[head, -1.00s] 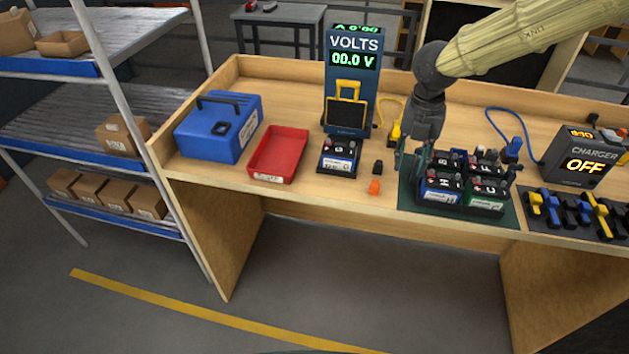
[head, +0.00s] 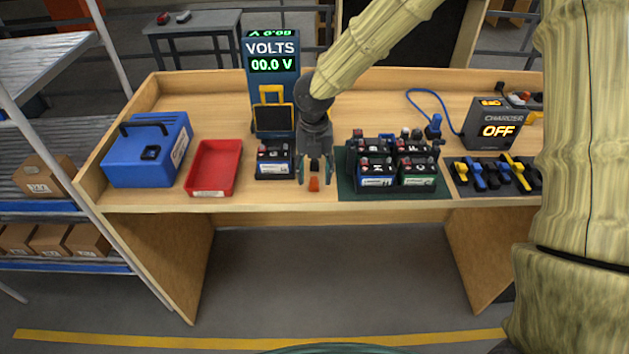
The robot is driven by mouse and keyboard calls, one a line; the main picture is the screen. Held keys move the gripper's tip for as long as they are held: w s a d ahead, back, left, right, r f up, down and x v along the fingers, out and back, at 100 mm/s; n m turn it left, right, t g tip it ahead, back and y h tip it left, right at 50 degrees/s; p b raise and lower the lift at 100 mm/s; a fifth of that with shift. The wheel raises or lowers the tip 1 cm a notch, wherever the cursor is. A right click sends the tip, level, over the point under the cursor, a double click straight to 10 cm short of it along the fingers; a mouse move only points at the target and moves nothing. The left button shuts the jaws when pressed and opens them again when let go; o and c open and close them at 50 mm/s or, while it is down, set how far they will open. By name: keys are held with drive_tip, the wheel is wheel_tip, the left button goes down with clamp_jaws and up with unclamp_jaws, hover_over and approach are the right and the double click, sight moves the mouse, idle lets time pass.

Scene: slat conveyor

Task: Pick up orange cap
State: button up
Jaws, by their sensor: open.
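The orange cap (head: 314,184) is a small bright piece on the bench near its front edge, between the single battery and the green mat. My gripper (head: 314,180) points down at it with its fingers apart. In the picture one finger lies to each side of the cap. I cannot tell exactly how high the fingertips are above the bench. The black cap beside it is mostly hidden by the gripper.
A single battery (head: 274,161) stands close to the left of the gripper. Several batteries stand on the green mat (head: 392,195) to the right. A red tray (head: 213,168), a blue toolbox (head: 146,150), a volt meter (head: 270,85) and a charger (head: 492,124) also stand on the bench.

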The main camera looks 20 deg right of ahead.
sight(314, 180)
drive_tip(key=shift+w+f+p, duration=0.15)
drive_tip(key=shift+f+p, duration=0.45)
drive_tip(key=shift+f, duration=1.35)
drive_tip(key=c, duration=0.8)
